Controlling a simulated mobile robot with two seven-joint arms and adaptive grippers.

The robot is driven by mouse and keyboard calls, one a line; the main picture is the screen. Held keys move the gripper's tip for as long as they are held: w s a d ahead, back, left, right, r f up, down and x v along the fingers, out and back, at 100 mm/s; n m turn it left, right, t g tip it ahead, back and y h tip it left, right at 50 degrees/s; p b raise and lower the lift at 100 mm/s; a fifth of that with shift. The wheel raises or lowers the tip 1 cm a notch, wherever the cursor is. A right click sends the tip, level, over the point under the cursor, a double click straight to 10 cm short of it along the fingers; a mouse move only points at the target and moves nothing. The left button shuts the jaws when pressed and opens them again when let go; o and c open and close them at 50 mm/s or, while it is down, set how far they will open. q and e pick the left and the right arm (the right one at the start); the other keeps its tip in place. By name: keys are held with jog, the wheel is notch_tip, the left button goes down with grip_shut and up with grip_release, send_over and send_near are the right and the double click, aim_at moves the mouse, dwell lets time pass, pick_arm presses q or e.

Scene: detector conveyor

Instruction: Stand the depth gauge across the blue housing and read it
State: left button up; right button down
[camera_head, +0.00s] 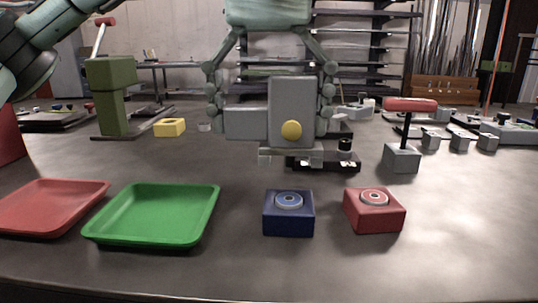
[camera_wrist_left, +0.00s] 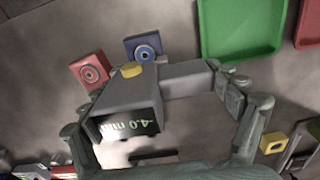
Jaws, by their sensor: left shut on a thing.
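The grey depth gauge (camera_head: 293,95) is held upright in the air, with a yellow round button on its face and a wide bar to one side. My left gripper (camera_head: 271,108) is shut on it, its fingers on either side. The gauge also shows in the left wrist view (camera_wrist_left: 120,98), where its display seems to read 4.0 mm. The blue housing (camera_head: 288,222) stands on the table in front of the gauge, apart from it, with a ringed bore on top. The blue housing also shows in the left wrist view (camera_wrist_left: 130,50). My right gripper is not in view.
A red housing (camera_head: 375,219) stands right of the blue one. A green tray (camera_head: 150,240) and a red tray (camera_head: 40,232) lie left. Behind are a dark stand (camera_head: 345,166), a red-handled tool in a grey block (camera_head: 402,160), a green press (camera_head: 113,95) and a yellow block (camera_head: 169,130).

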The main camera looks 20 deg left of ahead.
aim_at(269, 159)
pick_arm(q)
jog(key=shift+f+b, duration=0.4)
jog(key=shift+f, duration=1.55)
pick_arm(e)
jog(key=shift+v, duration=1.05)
pick_arm(q)
jog(key=shift+f, duration=0.1)
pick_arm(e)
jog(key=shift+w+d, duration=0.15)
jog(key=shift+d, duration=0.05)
pick_arm(q)
jog(key=shift+f+b, duration=0.3)
jog(key=shift+f, duration=0.15)
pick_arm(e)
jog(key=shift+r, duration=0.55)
pick_arm(q)
jog(key=shift+f, duration=0.1)
jog(key=o, duration=1.3)
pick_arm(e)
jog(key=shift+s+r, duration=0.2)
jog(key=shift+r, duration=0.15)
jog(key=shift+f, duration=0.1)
